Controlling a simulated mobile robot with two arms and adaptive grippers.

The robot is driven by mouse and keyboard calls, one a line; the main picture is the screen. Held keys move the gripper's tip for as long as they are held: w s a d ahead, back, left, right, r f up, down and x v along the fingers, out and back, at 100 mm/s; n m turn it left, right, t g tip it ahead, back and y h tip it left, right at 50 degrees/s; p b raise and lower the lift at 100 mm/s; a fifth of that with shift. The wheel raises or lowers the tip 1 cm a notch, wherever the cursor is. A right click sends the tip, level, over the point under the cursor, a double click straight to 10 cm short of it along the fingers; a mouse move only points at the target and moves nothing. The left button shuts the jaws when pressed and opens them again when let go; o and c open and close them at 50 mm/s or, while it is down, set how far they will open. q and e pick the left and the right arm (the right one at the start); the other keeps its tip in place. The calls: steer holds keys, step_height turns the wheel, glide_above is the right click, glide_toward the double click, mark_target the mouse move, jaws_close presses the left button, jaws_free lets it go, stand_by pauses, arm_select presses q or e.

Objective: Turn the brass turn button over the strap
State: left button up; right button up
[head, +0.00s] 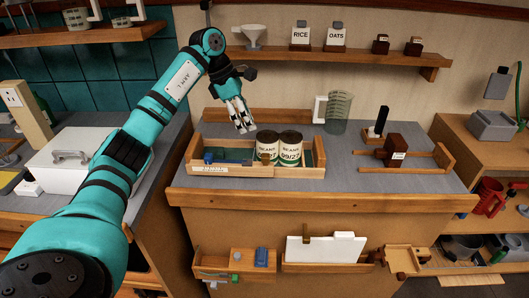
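My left gripper (244,125) hangs over the back of the wooden tray (290,172) on the counter, fingers pointing down. Its fingers look slightly apart, with nothing seen between them. The tray holds two dark-topped cans labelled BEANS (266,148) and (290,150), and small blue and green items at its left end. A small tan piece (266,158) shows at the tray's front by the left can. It may be the brass turn button, but it is too small to tell. I cannot make out a strap for certain. My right gripper is not in view.
A clear measuring jug (338,112) stands behind the tray's right end. A dark brown block (397,147) sits in a wooden frame at the right. A shelf (350,62) spans the wall above. A white box (72,158) is at the left. Grey counter lies bare in front of the jug.

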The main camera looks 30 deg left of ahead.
mark_target(265, 155)
arm_select(q)
steer(key=p+x, duration=0.2)
steer(key=x, duration=1)
steer(key=shift+w+d+f, duration=0.1)
steer(key=shift+w+f, duration=0.05)
steer(key=shift+f, duration=0.05)
jaws_close()
